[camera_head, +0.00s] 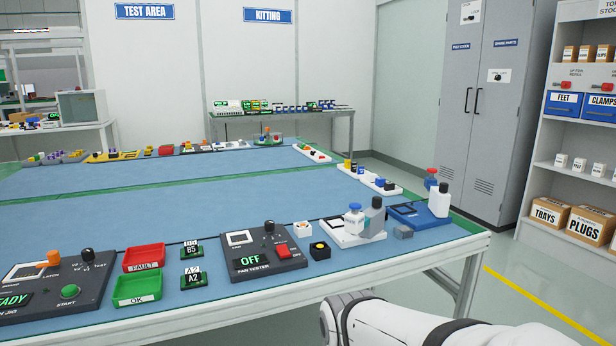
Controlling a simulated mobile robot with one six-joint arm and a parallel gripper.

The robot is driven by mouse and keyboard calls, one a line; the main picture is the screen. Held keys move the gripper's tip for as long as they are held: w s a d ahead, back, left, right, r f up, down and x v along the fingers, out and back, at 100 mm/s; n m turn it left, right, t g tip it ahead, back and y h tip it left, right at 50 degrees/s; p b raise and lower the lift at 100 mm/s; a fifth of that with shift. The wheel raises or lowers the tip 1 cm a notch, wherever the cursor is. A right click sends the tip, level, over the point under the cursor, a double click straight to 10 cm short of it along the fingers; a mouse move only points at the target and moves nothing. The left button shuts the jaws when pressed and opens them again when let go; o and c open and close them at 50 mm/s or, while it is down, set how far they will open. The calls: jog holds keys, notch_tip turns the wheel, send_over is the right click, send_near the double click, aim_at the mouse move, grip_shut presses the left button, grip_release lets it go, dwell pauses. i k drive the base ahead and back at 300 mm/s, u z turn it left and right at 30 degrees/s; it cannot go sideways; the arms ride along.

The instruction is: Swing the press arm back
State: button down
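I cannot pick out a press arm with certainty in this view. A dark jig (88,293) at the front left of the bench has a lit panel reading READY, an orange knob (54,257) by a LATCH label, a black knob (88,255) and a green START button (69,291). Its left part is cut off by the picture edge. My white arm shows at the bottom right, but my gripper is out of view.
A red FAULT tray (145,268), a green OK tray (137,300) and boards B5 (191,251) and A2 (193,278) sit between jig and tester. Bottles (354,220) stand at the bench's right. Floor is clear before the grey cabinet (484,150) and shelf (570,160).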

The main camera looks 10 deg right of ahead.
aim_at(440, 198)
jog(key=u, duration=2)
jog(key=k, duration=1.05)
jog(key=z, duration=2.3)
jog(key=i, duration=0.9)
